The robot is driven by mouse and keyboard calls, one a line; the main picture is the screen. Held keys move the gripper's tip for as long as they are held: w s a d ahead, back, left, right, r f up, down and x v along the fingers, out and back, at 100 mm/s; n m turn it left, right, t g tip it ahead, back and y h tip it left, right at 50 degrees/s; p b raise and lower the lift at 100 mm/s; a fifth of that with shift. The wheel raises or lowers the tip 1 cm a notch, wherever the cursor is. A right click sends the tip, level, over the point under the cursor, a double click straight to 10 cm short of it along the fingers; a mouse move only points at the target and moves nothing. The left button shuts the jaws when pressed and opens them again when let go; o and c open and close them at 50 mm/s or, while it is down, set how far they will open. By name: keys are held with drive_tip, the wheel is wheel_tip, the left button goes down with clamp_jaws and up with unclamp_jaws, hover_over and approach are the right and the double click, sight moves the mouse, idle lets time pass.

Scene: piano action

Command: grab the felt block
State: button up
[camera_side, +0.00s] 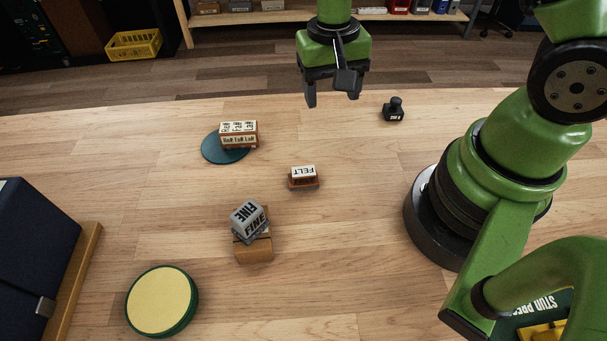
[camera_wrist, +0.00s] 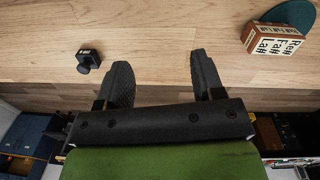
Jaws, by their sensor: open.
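The felt block (camera_side: 303,177) is a small brown block with a white top label reading FELT. It lies on the wooden table near the middle of the side view, and I do not see it in the wrist view. My gripper (camera_side: 332,97) is open and empty, held above the table's far edge, behind the felt block in the side view. Its two dark fingers also show in the wrist view (camera_wrist: 162,75), pointing over bare wood.
A printed block (camera_side: 239,134) sits on a teal disc (camera_side: 214,150). A grey FINE block (camera_side: 248,219) rests tilted on a tan block (camera_side: 254,248). A black knobbed piece (camera_side: 394,110), a yellow round pad (camera_side: 161,301) and a dark case (camera_side: 30,255) stand around. Wood around the felt block is clear.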

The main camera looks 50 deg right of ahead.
sight(300, 172)
drive_tip(key=a+n, duration=0.3)
drive_tip(key=n, duration=0.2)
drive_tip(key=s+a+n, duration=0.1)
drive_tip(key=a+n, duration=0.2)
drive_tip(key=n, duration=0.2)
drive_tip(key=s+a+n, duration=0.1)
drive_tip(key=a+n, duration=0.2)
drive_tip(key=n, duration=0.2)
drive_tip(key=shift+s+a+r+n, duration=0.1)
drive_tip(key=shift+n, duration=0.2)
drive_tip(key=shift+s+a+n, duration=0.1)
drive_tip(key=shift+a+n, duration=0.1)
drive_tip(key=shift+n, duration=0.3)
drive_tip(key=shift+a+f, duration=0.1)
drive_tip(key=shift+f, duration=0.3)
wheel_tip(300, 172, down, 3)
drive_tip(key=shift+f, duration=0.15)
drive_tip(key=shift+w+a+f, duration=0.1)
drive_tip(key=shift+f, duration=1.4)
drive_tip(key=shift+w+a+f, duration=0.1)
drive_tip(key=shift+f, duration=1.35)
drive_tip(key=c, duration=1)
